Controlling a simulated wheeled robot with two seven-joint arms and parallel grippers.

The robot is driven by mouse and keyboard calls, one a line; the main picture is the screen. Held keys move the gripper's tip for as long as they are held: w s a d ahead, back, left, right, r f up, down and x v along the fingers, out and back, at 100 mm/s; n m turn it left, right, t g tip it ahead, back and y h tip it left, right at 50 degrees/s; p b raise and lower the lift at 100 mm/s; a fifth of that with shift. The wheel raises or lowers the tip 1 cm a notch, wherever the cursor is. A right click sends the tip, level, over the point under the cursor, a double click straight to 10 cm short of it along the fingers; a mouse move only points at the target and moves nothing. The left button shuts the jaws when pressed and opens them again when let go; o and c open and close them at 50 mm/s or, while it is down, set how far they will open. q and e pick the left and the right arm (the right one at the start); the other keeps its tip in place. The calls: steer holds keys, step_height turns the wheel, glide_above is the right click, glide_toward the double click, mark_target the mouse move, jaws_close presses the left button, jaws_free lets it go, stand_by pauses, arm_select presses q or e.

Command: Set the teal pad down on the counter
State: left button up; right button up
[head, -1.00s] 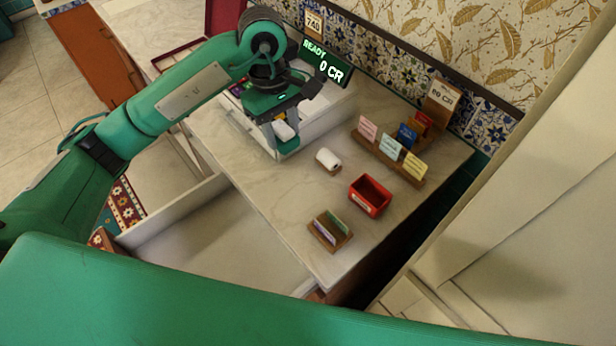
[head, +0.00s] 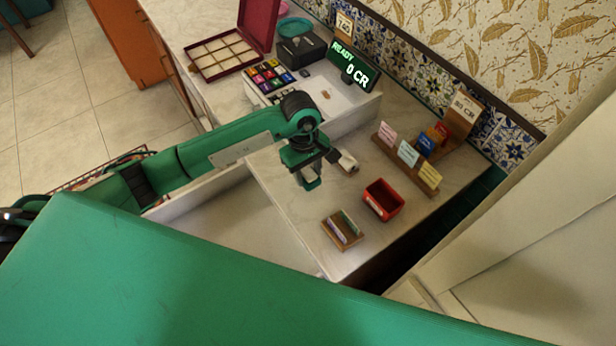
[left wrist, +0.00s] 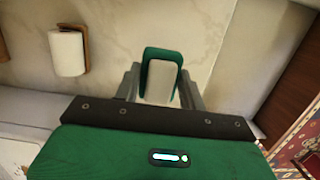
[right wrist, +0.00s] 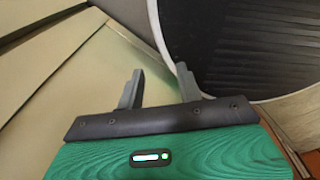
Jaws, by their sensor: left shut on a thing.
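The teal pad (left wrist: 150,54), teal-rimmed with a pale face, is between the fingers of my left gripper (left wrist: 160,88) in the left wrist view. In the head view the pad (head: 309,180) hangs under my left gripper (head: 307,166), which is shut on it. It is over the near part of the marble counter (head: 285,210), left of the card holder and red bin; I cannot tell if it touches the surface. My right gripper (right wrist: 160,88) is open and empty in the right wrist view, away from the counter.
A white roll (head: 347,162) lies just right of the left gripper. A red bin (head: 383,200), a small card holder (head: 342,231) and a longer card rack (head: 407,160) stand to the right. The keypad (head: 270,78) is behind.

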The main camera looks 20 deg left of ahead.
mark_target(308, 180)
arm_select(q)
step_height(308, 180, down, 4)
steer(key=shift+r+p, duration=0.2)
steer(key=shift+p, duration=0.35)
steer(key=shift+f, duration=0.2)
steer(key=shift+f+b, duration=0.2)
steer(key=shift+b, duration=0.15)
steer(key=o, duration=1)
steer(key=shift+r, duration=0.1)
steer(key=shift+c, duration=0.2)
